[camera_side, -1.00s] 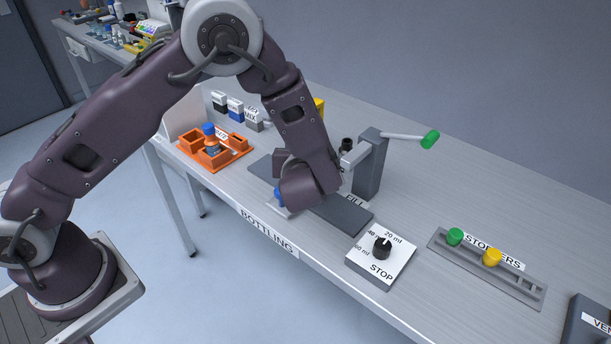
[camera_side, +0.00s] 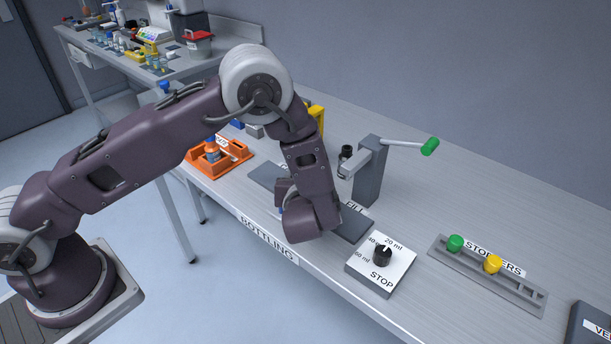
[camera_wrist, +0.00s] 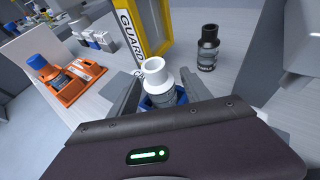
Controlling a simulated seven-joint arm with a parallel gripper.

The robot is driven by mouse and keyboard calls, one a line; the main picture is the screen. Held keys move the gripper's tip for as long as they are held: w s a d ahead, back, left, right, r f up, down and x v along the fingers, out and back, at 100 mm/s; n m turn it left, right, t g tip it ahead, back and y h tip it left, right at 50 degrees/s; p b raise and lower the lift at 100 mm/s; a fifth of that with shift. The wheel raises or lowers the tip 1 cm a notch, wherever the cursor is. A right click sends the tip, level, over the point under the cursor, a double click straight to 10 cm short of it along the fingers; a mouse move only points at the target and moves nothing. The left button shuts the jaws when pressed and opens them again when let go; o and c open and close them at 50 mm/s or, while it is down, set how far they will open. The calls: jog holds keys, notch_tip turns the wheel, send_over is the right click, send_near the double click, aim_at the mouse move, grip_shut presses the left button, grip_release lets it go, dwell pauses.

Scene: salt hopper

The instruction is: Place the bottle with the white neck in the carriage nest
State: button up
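The bottle with the white neck (camera_wrist: 154,68) is in the wrist view, its clear body partly hidden behind my gripper housing. My gripper (camera_wrist: 157,88) has one finger on each side of the bottle; whether they press on it is not clear. Blue shows around the bottle's lower part. In the side view my wrist hides the bottle and most of my gripper, low over the dark carriage track (camera_side: 268,176); a bit of blue shows at its left. The carriage nest cannot be made out clearly.
A black-necked bottle (camera_wrist: 208,46) stands beside the yellow guard frame (camera_wrist: 150,25). An orange rack (camera_side: 236,154) holds a blue-topped bottle. The grey filling post (camera_side: 368,175) with its green-handled lever stands right of my wrist. The dial box (camera_side: 370,272) and stopper rail (camera_side: 500,283) lie farther right.

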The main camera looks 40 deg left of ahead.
jog(key=shift+r, duration=0.1)
jog(key=shift+s+d+r, duration=0.2)
jog(key=shift+s+d, duration=0.05)
jog(key=v, duration=1.1)
jog(key=s+a+r+n+g, duration=0.8)
jog(key=s+a+r+n, duration=0.5)
jog(key=n, duration=0.2)
jog(key=s+d+r+n+t+h, duration=0.1)
jog(key=s+d+r+n+h, duration=0.2)
jog(key=s+n+h, duration=0.1)
jog(key=s+d+r+n+t+h, duration=0.1)
jog(key=s+d+r+n+h, duration=0.1)
jog(key=s+n+h, duration=0.2)
jog(key=s+n, duration=0.3)
jog(key=n, duration=0.2)
jog(key=shift+d+r+t, duration=0.4)
